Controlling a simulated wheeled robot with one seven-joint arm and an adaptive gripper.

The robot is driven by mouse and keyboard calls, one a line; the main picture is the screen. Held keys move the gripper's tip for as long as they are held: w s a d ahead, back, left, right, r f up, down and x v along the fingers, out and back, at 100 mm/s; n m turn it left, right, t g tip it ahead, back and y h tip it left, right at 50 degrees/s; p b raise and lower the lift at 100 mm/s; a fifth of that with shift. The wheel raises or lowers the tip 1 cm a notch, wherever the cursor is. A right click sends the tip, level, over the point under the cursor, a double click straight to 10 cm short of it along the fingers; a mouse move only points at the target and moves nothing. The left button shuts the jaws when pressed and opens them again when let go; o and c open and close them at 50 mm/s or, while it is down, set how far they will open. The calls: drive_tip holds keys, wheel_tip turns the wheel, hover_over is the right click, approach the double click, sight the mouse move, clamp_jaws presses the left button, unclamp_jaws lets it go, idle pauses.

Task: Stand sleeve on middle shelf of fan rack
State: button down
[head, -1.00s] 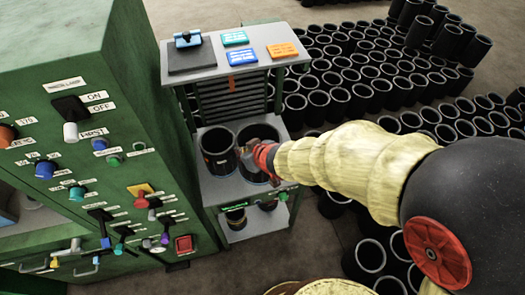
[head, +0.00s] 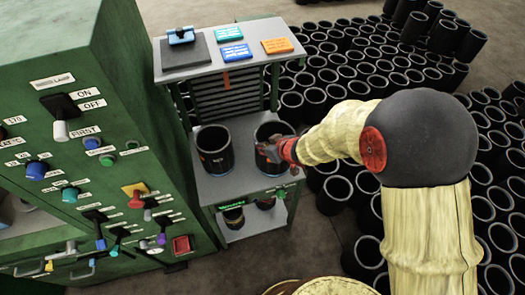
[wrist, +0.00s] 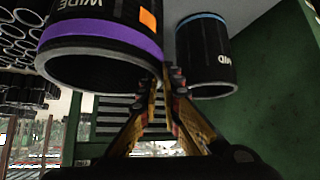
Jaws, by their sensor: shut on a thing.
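The fan rack (head: 215,65) is a grey, green-framed shelf unit. On its middle shelf (head: 240,187), a black sleeve stands upright at the left (head: 214,155); in the wrist view, a sleeve marked MID with a blue band (wrist: 205,60) shows there. My gripper (head: 286,150) is shut on the wall of another black sleeve (head: 264,158) at the right of this shelf. That sleeve shows upside down in the wrist view, marked WIDE with a purple band (wrist: 95,40). It looks upright, apart from the left one. Whether its bottom touches the shelf is unclear; my gripper hides its right side.
The rack's lower shelf holds smaller sleeves (head: 234,217). Its top carries a dark pad with a blue-handled item (head: 182,38) and coloured cards (head: 236,52). A green control cabinet (head: 80,180) stands close on the left. Many black sleeves (head: 360,105) crowd the floor behind and right.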

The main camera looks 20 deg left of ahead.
drive_tip(key=shift+a+f, duration=0.1)
drive_tip(key=shift+f, duration=0.9)
drive_tip(key=shift+f+b, duration=0.1)
drive_tip(key=shift+b, duration=0.2)
drive_tip(key=c, duration=2.4)
unclamp_jaws()
drive_tip(key=shift+s+f, duration=0.1)
drive_tip(key=shift+f, duration=0.05)
drive_tip(key=o, duration=0.4)
drive_tip(key=shift+r, duration=0.3)
drive_tip(key=p+v, duration=0.3)
drive_tip(key=v, duration=0.8)
drive_tip(key=shift+s+d, duration=0.25)
drive_tip(key=shift+d, duration=0.1)
drive_tip(key=shift+r, duration=0.2)
